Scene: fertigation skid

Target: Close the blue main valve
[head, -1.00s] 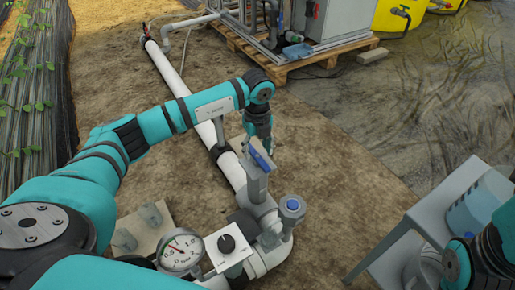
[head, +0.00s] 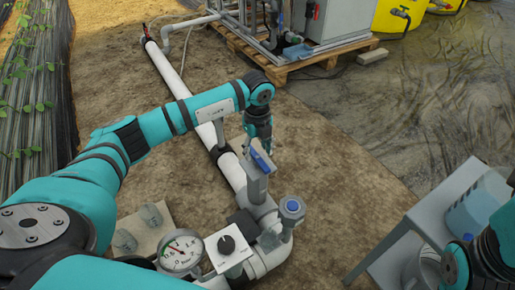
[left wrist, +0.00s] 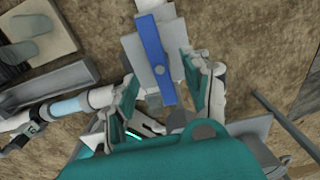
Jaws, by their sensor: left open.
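The main valve's blue lever handle (head: 261,158) sits on top of a grey valve body (head: 256,186) on the white pipe. In the left wrist view the blue lever (left wrist: 155,60) runs roughly up and down the picture. My left gripper (head: 258,143) is just behind the lever in the head view, pointing down. In the left wrist view its two open fingers (left wrist: 166,76) stand on either side of the lever's lower end. I cannot tell whether either finger touches it. Of my right arm only a part shows at the right edge; its gripper is out of view.
A pressure gauge (head: 181,250), a white plate with a black knob (head: 227,246) and a round blue-capped fitting (head: 291,208) are close to the valve. A grey table (head: 420,225) stands right. A pallet (head: 270,68) with a cabinet stands behind. Soil between is clear.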

